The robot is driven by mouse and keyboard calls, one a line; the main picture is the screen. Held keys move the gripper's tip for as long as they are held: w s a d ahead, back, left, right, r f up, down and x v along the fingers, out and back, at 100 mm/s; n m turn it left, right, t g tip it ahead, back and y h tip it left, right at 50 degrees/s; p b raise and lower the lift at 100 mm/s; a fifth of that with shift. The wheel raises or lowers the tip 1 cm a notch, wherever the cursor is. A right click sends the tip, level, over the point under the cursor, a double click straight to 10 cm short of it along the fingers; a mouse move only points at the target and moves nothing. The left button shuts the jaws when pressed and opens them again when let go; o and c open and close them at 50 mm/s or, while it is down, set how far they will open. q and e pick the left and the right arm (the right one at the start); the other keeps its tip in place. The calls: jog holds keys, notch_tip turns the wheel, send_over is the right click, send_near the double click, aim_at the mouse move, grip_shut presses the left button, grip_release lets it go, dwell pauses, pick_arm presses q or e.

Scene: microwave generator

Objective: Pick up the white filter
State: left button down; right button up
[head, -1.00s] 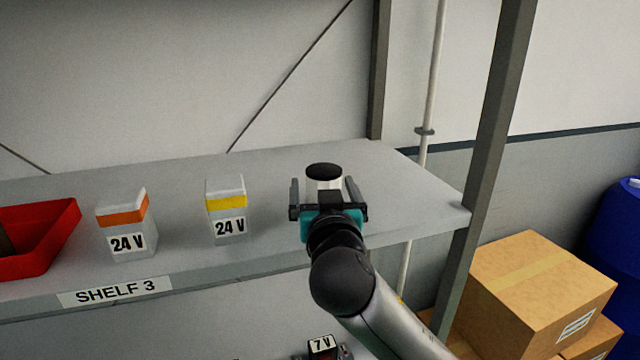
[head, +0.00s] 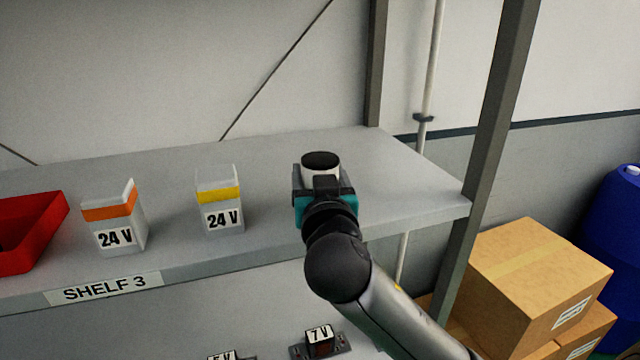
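The white filter (head: 308,173) is a white upright cylinder with a black top, near the right part of the shelf. My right gripper (head: 326,185), black and teal, reaches in from the lower right and is at the filter, covering its lower front. Its fingers are not clearly visible from this angle, so I cannot tell whether they are shut on the filter or apart from it. The filter's base is hidden behind the gripper. My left gripper is not in view.
The grey shelf (head: 400,195) also holds a yellow-banded 24 V box (head: 219,200), an orange-banded 24 V box (head: 113,217) and a red bin (head: 35,235) at left. A grey post (head: 490,130) stands right of the shelf. Cardboard boxes (head: 535,275) and a blue barrel (head: 615,220) are at right.

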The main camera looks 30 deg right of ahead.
jog(key=c, duration=0.5)
jog(key=shift+r, duration=0.15)
